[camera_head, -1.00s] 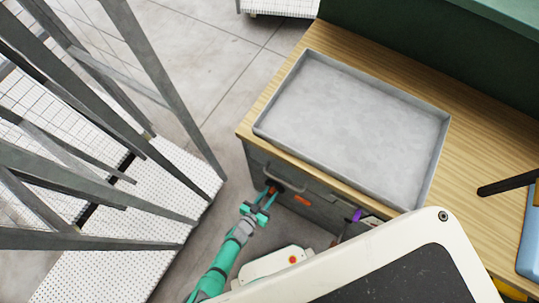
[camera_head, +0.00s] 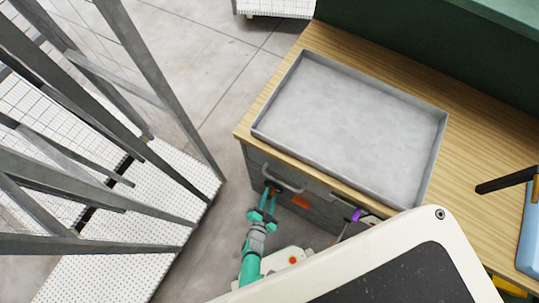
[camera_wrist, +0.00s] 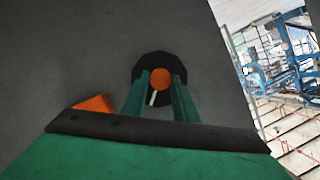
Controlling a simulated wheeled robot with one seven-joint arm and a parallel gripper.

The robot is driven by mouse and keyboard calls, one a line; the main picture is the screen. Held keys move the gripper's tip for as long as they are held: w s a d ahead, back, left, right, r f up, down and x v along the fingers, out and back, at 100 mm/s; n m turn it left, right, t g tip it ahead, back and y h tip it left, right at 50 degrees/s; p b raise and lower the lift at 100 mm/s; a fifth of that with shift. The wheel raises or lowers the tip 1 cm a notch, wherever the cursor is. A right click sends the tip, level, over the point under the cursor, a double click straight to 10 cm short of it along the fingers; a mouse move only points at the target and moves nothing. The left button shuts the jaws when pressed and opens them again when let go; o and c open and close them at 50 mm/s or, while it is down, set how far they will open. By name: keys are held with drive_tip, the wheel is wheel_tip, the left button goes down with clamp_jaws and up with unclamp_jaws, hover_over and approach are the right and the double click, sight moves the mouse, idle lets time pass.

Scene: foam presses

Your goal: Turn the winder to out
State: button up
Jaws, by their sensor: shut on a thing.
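The winder is an orange round knob (camera_wrist: 160,79) on a dark round base (camera_wrist: 150,66), set on the grey front of the bench in the wrist view. A short white mark shows just below the knob, between the fingers. My gripper (camera_wrist: 164,88) is shut on the knob, with a green finger on each side of it. In the head view my gripper (camera_head: 267,203) reaches the cabinet front below the left drawer handle. The knob there is small and mostly hidden by the fingers.
An orange piece (camera_head: 300,202) sits on the cabinet front right of my gripper; an orange block (camera_wrist: 95,104) shows in the wrist view. A drawer handle (camera_head: 284,182) is just above. A grey tray (camera_head: 437,150) lies on the wooden bench top. Grey metal stairs (camera_head: 130,215) stand left.

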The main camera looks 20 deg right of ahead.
drive_tip(key=m+t, duration=0.1)
drive_tip(key=m, duration=0.1)
drive_tip(key=m+t, duration=0.1)
drive_tip(key=m, duration=0.1)
drive_tip(key=shift+s+f+t+y, duration=0.15)
drive_tip(key=shift+f+t+y, duration=0.15)
drive_tip(key=shift+y, duration=0.1)
drive_tip(key=m, duration=0.1)
drive_tip(key=m+t, duration=0.1)
drive_tip(key=m, duration=0.1)
drive_tip(key=shift+d+f+m+t, duration=0.1)
drive_tip(key=shift+d+m+t, duration=0.1)
drive_tip(key=shift+m+t, duration=0.1)
drive_tip(key=shift+s, duration=0.15)
drive_tip(key=o, duration=1.1)
drive_tip(key=shift+c, duration=0.2)
drive_tip(key=v, duration=1)
drive_tip(key=shift+s+a+f, duration=0.15)
drive_tip(key=shift+s+a, duration=0.15)
